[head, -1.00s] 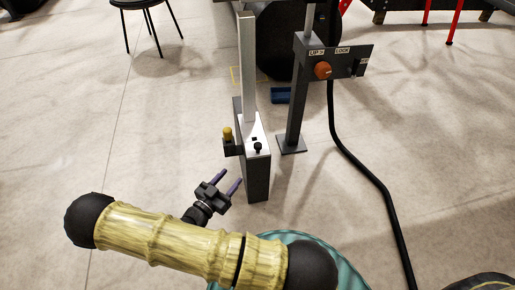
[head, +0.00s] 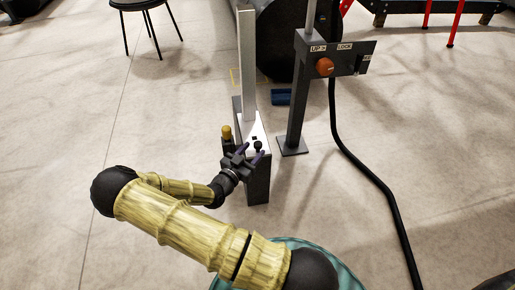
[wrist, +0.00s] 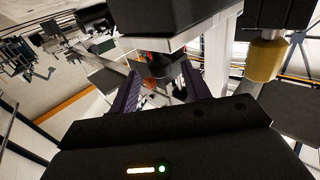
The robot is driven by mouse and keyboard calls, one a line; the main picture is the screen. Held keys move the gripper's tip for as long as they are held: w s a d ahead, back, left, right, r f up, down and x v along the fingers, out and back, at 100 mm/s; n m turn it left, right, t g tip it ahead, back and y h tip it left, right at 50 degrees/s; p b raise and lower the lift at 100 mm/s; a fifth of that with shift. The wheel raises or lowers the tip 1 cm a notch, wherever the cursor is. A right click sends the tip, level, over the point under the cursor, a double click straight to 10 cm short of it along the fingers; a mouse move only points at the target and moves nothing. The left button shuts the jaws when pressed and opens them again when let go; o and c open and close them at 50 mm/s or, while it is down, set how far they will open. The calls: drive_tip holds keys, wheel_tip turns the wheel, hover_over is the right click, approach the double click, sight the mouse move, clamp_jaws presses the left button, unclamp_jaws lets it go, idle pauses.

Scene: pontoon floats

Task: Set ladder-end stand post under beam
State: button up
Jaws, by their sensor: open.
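A stand with an upright white post (head: 247,65) rises from a dark grey box base (head: 257,185) on the floor. A yellow-capped knob (head: 226,132) sits on its left side, and a small black knob (head: 258,146) is on its sloping light top. My gripper (head: 250,154) is open at the front of the stand, close to the black knob. In the wrist view, its two purple fingers (wrist: 162,88) flank a dark knob-like part (wrist: 165,62); whether they touch it I cannot tell. The yellow knob (wrist: 264,60) is at upper right there. I cannot identify the beam.
A dark control post (head: 294,110) with an orange knob (head: 324,67) and "UP" and "LOCK" labels stands just right. A black cable (head: 372,180) trails from it. A dark rounded body (head: 275,40) is behind, a stool (head: 148,25) at back left. The left floor is clear.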

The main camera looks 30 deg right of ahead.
sight(258, 143)
drive_tip(key=b+x, duration=0.1)
drive_tip(key=x, duration=0.3)
clamp_jaws()
drive_tip(key=shift+w+d, duration=0.2)
drive_tip(key=shift+w, duration=0.55)
drive_tip(key=shift+w+d, duration=0.2)
drive_tip(key=shift+w, duration=0.5)
drive_tip(key=shift+w+d, duration=0.2)
drive_tip(key=shift+w, duration=0.55)
unclamp_jaws()
